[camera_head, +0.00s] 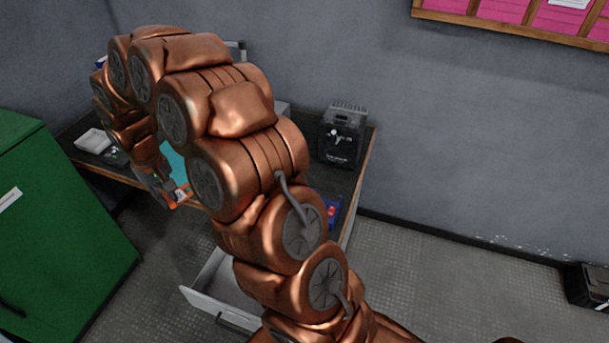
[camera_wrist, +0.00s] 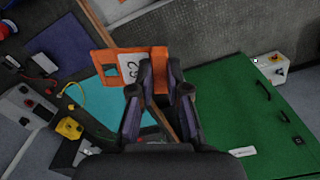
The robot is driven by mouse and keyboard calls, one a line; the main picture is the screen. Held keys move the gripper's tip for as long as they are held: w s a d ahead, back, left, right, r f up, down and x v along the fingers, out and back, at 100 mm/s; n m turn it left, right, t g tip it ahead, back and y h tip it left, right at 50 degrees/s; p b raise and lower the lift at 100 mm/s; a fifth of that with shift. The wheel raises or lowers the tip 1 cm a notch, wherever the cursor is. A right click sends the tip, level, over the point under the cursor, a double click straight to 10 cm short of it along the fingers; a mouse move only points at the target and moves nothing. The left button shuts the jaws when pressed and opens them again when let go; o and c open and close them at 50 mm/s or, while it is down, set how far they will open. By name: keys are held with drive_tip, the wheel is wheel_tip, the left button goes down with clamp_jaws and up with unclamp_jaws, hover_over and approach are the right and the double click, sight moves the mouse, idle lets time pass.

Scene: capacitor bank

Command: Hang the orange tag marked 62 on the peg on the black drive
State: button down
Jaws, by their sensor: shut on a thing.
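My gripper (camera_wrist: 160,78) is shut on the orange tag (camera_wrist: 103,63), which bears a white panel with "62" and has a cut-out at one end. In the head view the gripper (camera_head: 165,188) hangs at the near left edge of the bench, and the tag (camera_head: 180,197) shows partly below it. The black drive (camera_head: 343,137) stands upright at the right end of the bench, well apart from the tag. A small light fitting shows on its front; I cannot tell whether this is the peg. The wrist view does not show the drive.
My arm hides the middle of the bench (camera_head: 352,195). An open drawer (camera_head: 208,299) juts out below it. A green cabinet (camera_head: 60,235) stands at left. A teal mat (camera_wrist: 92,97) and a yellow part (camera_wrist: 69,128) lie on the bench. Floor at right is mostly clear.

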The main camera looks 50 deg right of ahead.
drive_tip(key=w+d+f+h+b, duration=0.1)
drive_tip(key=d+f+h+b, duration=0.25)
drive_tip(key=d+b, duration=0.75)
drive_tip(key=d+f+h+b, duration=0.3)
drive_tip(key=d+f+b, duration=0.2)
drive_tip(key=d+b, duration=0.7)
drive_tip(key=s+d+f+t+h+b, duration=0.1)
drive_tip(key=s+d+f+h+b, duration=0.3)
drive_tip(key=d+b, duration=0.4)
drive_tip(key=s+d+f+n+h+b, duration=0.1)
drive_tip(key=s+d+f+h+b, duration=0.15)
drive_tip(key=s+d+b, duration=0.45)
drive_tip(key=s+d+f+t+h+b, duration=0.1)
drive_tip(key=s+d+f+h+b, duration=0.15)
drive_tip(key=d+f+b, duration=0.45)
drive_tip(key=shift+w+d+r, duration=0.2)
drive_tip(key=shift+w+d, duration=0.2)
drive_tip(key=shift+d, duration=1.4)
drive_tip(key=shift+w+d+r, duration=0.25)
drive_tip(key=shift+w+d, duration=0.15)
drive_tip(key=shift+d, duration=1.45)
drive_tip(key=shift+w+d+r, duration=0.2)
drive_tip(key=shift+w+d, duration=0.2)
drive_tip(key=shift+d, duration=1.4)
